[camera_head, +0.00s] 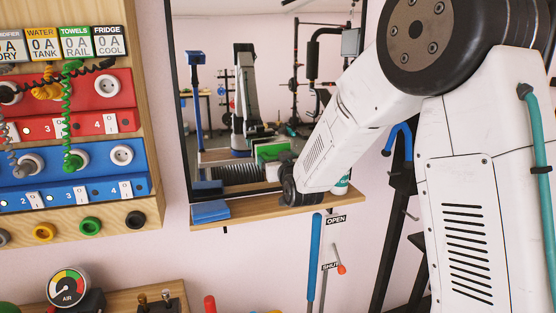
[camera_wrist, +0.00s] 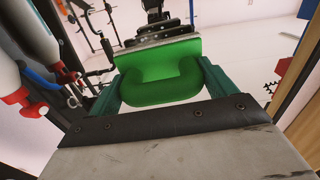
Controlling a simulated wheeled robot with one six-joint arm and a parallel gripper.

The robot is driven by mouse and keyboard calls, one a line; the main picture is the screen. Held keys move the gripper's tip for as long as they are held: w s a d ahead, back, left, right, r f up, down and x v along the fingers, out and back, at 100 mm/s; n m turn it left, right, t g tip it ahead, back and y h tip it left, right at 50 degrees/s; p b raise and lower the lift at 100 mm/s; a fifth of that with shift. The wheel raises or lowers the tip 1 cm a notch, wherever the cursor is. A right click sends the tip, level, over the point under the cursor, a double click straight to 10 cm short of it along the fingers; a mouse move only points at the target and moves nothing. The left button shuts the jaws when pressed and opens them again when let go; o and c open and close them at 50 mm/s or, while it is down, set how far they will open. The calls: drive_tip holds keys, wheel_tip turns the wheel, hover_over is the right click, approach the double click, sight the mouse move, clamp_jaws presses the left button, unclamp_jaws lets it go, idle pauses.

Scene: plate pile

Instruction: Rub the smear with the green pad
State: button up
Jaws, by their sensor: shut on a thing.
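My gripper (camera_wrist: 163,82) is shut on the green pad (camera_wrist: 160,55), with one dark green finger on each side of its rounded handle in the wrist view. The pad's flat face points away from me, towards the mirror (camera_head: 235,90). In the head view my wrist reaches down to the mirror's lower part, and a green patch (camera_head: 270,152) shows just beyond it; I cannot tell whether that is the pad or its reflection. I cannot tell whether the pad touches the glass. I cannot make out the smear in either view.
A wooden shelf (camera_head: 243,212) runs under the mirror, close below my wrist. A blue pad (camera_head: 211,211) lies on its left end. White bottles with red parts (camera_wrist: 20,97) are close at left in the wrist view. A socket panel (camera_head: 75,190) stands left of the mirror.

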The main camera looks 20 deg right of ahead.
drive_tip(key=shift+w, duration=1)
drive_tip(key=shift+d, duration=4)
drive_tip(key=shift+s, duration=0.1)
drive_tip(key=a, duration=0.8)
drive_tip(key=shift+w+r, duration=0.15)
drive_tip(key=shift+w, duration=0.05)
